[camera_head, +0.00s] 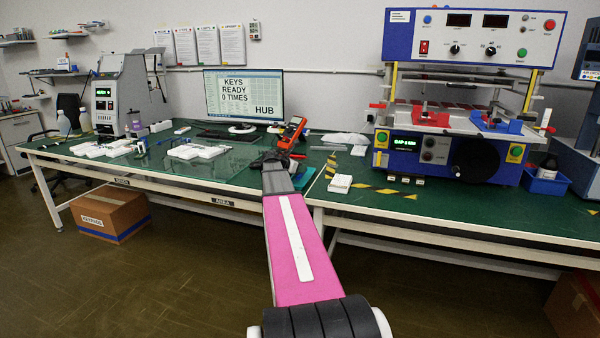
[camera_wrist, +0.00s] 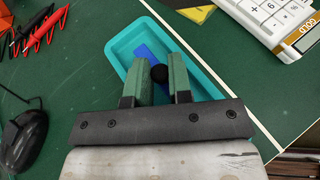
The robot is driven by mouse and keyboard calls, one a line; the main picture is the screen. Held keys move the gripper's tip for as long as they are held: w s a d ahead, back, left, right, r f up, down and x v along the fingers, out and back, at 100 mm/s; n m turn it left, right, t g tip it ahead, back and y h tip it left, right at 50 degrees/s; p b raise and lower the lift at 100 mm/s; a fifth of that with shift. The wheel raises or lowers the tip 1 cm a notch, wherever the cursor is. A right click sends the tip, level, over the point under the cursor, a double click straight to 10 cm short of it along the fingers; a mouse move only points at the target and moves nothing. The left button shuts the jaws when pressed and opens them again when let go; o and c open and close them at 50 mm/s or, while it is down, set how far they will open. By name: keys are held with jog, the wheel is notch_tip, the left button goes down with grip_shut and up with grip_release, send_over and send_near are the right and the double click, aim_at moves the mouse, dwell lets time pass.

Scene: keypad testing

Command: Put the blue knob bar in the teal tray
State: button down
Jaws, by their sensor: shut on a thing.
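The teal tray (camera_wrist: 122,45) lies on the green bench, below my gripper in the wrist view. My gripper (camera_wrist: 161,68) is shut on the blue knob bar (camera_wrist: 149,54), with the bar's round black knob (camera_wrist: 159,74) between its green fingers. The bar appears within the tray's outline; I cannot tell whether it touches the tray floor. The fingers hide part of the bar and of the tray's near side. In the head view my gripper (camera_head: 270,157) is at the bench's front, and the bar is too small to make out there.
A white calculator (camera_wrist: 272,20) lies close to the tray's upper right. A black mouse (camera_wrist: 25,138) and red and black leads (camera_wrist: 32,36) lie to the left. An orange meter (camera_head: 291,133) stands behind my gripper. A large blue-and-white press (camera_head: 460,110) stands at right.

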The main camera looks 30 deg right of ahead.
jog(key=shift+f, duration=0.8)
jog(key=shift+f, duration=0.4)
jog(key=c, duration=1)
grip_release()
jog(key=shift+f, duration=0.15)
jog(key=shift+c, duration=0.2)
jog(key=shift+s+a+r, duration=0.1)
jog(key=shift+a+r, duration=0.15)
jog(key=shift+r, duration=0.2)
jog(key=v, duration=1.1)
jog(key=shift+a+r, duration=0.25)
